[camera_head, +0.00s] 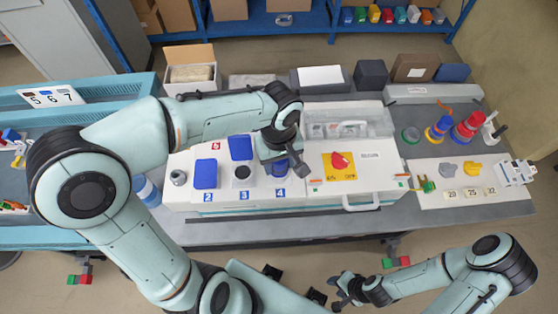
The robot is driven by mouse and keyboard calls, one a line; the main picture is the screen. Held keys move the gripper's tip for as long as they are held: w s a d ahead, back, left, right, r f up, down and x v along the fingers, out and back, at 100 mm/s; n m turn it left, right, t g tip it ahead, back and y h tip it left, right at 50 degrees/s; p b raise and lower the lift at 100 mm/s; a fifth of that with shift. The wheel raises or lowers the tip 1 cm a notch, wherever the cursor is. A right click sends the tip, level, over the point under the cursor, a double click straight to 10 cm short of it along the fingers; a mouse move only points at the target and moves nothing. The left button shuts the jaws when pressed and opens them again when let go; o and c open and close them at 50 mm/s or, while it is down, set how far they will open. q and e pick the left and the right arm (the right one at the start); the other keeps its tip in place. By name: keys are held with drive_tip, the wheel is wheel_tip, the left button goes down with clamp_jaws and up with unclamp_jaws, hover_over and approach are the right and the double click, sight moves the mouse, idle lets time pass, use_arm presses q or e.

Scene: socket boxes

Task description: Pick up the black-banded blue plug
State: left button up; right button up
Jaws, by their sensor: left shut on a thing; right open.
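My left gripper (281,157) points down over the socket box (260,199), at the position marked 4, and is shut on a blue plug (281,171). The plug is partly hidden by the fingers. Its black band is too small to make out, and I cannot tell whether it is seated in the socket or lifted. My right gripper (344,289) is open and empty in front of the table, low in the view.
Blue lids (206,174) are on the box; the one behind position 3 stands raised (241,148). A red knob (340,161) on a yellow plate is right of the gripper. Red (468,130) and blue (438,129) pieces stand at right. Boxes line the table's back.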

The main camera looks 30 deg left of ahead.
use_arm(q)
wheel_tip(320, 180, up, 20)
drive_tip(key=p, duration=0.3)
use_arm(e)
drive_tip(key=w+r, duration=0.4)
drive_tip(key=shift+r+t, duration=0.25)
drive_tip(key=shift+t, duration=0.05)
use_arm(q)
drive_tip(key=shift+f, duration=0.15)
